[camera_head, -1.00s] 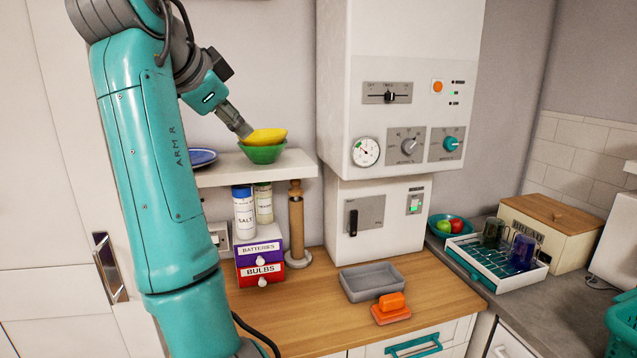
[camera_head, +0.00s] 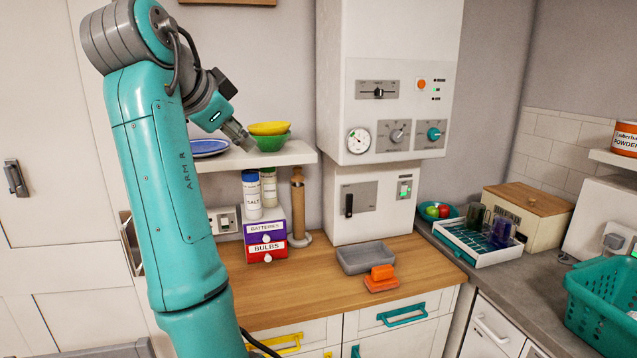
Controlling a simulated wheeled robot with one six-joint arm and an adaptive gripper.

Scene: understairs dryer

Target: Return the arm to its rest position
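My teal arm rises at the left of the head view and bends down to the right. My gripper (camera_head: 240,137) points down and right, just left of a green bowl (camera_head: 271,141) with a yellow bowl (camera_head: 269,128) in it. The bowls stand on a white shelf (camera_head: 285,157). The gripper appears apart from the bowls, with nothing seen in it. Its fingers are small and seen from the side, so I cannot tell whether they are open or shut.
A blue plate (camera_head: 208,148) lies on the shelf behind my arm. Below are a salt jar (camera_head: 251,195), drawer boxes (camera_head: 266,241) and a wooden mill (camera_head: 298,205). A white boiler unit (camera_head: 390,80) stands right. The wooden counter's front left is clear.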

